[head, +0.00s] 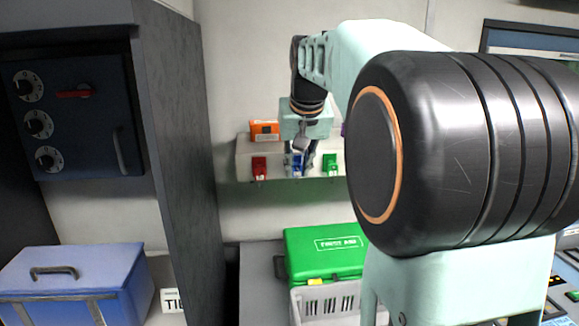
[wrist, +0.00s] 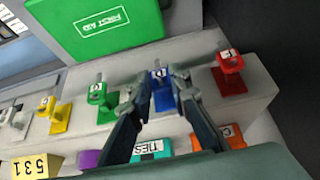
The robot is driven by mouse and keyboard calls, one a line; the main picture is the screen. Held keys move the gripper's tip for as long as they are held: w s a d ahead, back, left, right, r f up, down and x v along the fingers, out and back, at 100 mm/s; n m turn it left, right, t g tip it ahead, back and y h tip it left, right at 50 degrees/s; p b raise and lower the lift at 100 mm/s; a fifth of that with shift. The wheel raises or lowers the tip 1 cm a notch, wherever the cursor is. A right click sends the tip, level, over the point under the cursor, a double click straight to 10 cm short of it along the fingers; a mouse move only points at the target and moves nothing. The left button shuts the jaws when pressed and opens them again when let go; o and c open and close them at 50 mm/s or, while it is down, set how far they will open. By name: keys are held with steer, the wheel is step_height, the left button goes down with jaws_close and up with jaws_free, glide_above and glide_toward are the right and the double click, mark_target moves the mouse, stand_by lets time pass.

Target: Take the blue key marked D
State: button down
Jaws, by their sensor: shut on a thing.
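The blue key (wrist: 160,98) stands on the sloped front of a pale shelf (wrist: 258,82), with a small white letter tag that is too small to read surely. My gripper (wrist: 157,82) is shut on the blue key, one finger on each side. In the head view my gripper (head: 300,160) reaches down to the shelf, and the blue key (head: 296,163) shows partly between the fingers. The key still appears at its place in the row.
A red key (head: 259,168) and a green key (head: 330,164) flank it closely. Yellow (wrist: 60,117) and white (wrist: 17,115) keys stand farther along. An orange box (head: 264,130) sits behind the row. A green first aid box (head: 318,257) lies below.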

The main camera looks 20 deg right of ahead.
steer(key=shift+s, duration=0.25)
steer(key=shift+s+a+b, duration=0.15)
steer(key=shift+s+b, duration=0.2)
steer(key=shift+s, duration=0.25)
steer(key=shift+s+a+b, duration=0.15)
steer(key=shift+s+b, duration=0.2)
steer(key=shift+s, duration=0.2)
steer(key=shift+s+a+r+p, duration=0.25)
steer(key=shift+s+r, duration=0.55)
steer(key=shift+s, duration=0.2)
steer(key=shift+s+a+r+p, duration=0.15)
steer(key=shift+s+r+p, duration=0.05)
steer(key=shift+s+r, duration=0.65)
steer(key=shift+f, duration=0.15)
